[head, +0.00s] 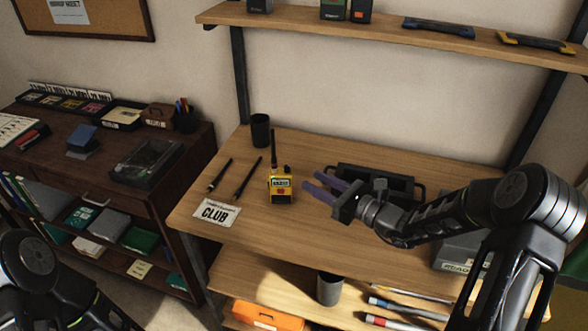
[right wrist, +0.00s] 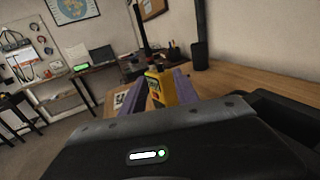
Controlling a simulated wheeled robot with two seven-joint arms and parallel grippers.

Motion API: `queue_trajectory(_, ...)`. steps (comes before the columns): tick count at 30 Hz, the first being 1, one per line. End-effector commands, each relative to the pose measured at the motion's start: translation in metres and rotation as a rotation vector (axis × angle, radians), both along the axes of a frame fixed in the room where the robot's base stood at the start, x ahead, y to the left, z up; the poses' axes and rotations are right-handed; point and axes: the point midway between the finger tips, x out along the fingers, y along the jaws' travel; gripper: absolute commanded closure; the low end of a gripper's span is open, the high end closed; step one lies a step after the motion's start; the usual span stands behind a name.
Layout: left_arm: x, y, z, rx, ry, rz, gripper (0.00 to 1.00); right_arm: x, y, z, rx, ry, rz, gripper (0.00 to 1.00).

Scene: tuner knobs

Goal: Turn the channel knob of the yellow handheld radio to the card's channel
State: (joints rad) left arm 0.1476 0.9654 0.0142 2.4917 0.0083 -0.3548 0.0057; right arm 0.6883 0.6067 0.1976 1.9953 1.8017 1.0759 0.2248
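The yellow handheld radio (head: 281,189) stands upright on the wooden desk, with a black antenna (head: 273,150) and a small dark knob (head: 287,169) on top. A white card (head: 215,215) reading "CLUB" lies to its left; its smaller print is unreadable. My right gripper (head: 309,181) is open and empty, its purple fingers just right of the radio and pointing at it. In the right wrist view the radio (right wrist: 157,90) shows beyond and between the spread fingers. I cannot read the knob's setting. My left arm shows at the lower left; its gripper is out of view.
A black tray (head: 372,185) sits behind my right gripper. Two dark pen-like rods (head: 247,178) lie left of the radio, and a black cup (head: 260,131) stands at the back. The desk in front of the radio is clear.

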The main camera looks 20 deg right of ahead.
Motion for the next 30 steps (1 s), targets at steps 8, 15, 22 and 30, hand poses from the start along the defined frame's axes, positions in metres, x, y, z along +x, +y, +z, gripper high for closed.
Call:
queue_trajectory(8, -0.001, 0.000, 0.010, 0.003, 0.003, 0.001, 0.63, 0.025, 0.020, 0.002, 0.001, 0.000, 0.004, 0.63)
queue_trajectory(15, -0.002, 0.001, 0.018, 0.005, 0.007, 0.002, 0.63, 0.053, 0.041, 0.001, 0.001, 0.001, 0.003, 0.63)
queue_trajectory(22, -0.002, 0.001, 0.018, 0.006, 0.008, 0.002, 0.63, 0.062, 0.046, 0.000, -0.001, 0.001, 0.001, 0.63)
queue_trajectory(30, -0.002, 0.001, 0.018, 0.006, 0.007, 0.003, 0.63, 0.061, 0.045, 0.000, 0.000, 0.000, 0.001, 0.71)
